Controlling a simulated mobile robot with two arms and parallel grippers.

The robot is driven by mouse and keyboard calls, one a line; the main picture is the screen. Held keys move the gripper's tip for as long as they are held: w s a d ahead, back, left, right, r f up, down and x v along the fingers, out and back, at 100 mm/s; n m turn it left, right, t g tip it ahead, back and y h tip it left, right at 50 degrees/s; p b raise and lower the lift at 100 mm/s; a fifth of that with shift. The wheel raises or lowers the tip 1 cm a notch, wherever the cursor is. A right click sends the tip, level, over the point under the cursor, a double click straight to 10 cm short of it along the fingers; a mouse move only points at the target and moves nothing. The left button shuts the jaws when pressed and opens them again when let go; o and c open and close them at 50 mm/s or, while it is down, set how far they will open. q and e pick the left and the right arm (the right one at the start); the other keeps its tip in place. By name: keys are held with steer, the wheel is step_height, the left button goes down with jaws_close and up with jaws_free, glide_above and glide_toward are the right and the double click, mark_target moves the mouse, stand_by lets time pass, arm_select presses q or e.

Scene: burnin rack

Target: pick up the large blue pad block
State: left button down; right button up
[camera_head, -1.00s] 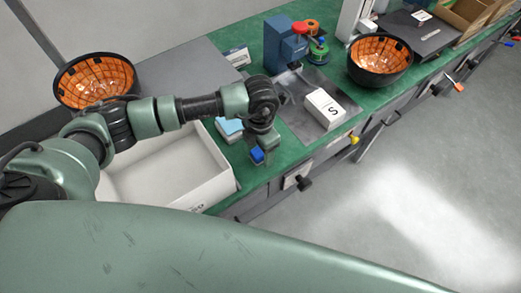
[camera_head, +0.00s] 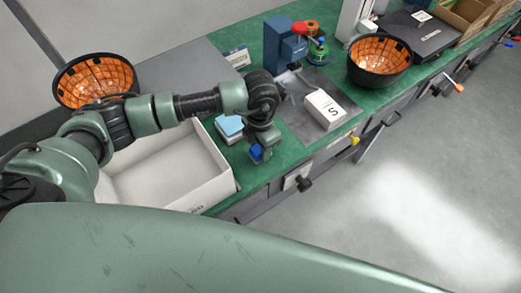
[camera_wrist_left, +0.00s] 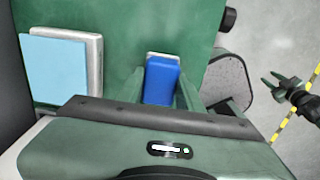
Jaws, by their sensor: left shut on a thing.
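My left gripper (camera_head: 262,150) reaches down near the front edge of the green bench. It is shut on a dark blue block (camera_head: 256,153), which also shows upright between the fingers in the left wrist view (camera_wrist_left: 161,82). A pale strip shows at the block's far end. Whether it has lifted off the bench I cannot tell. A wider block with a light blue top (camera_head: 229,125) and whitish sides stands beside the gripper, apart from it; it is at the left of the wrist view (camera_wrist_left: 55,68). A dark green pronged part (camera_wrist_left: 288,92), seemingly my right gripper, is over the floor.
A white open box (camera_head: 165,175) stands left of the gripper. A white carton marked S (camera_head: 325,109) lies on a grey mat to the right. A blue press (camera_head: 285,45) and two orange-lined black bowls (camera_head: 379,60) stand farther back. Knobs stick out from the bench front.

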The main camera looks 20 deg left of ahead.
arm_select(q)
step_height(320, 180, up, 18)
steer(key=b, duration=0.3)
steer(key=shift+r, duration=0.2)
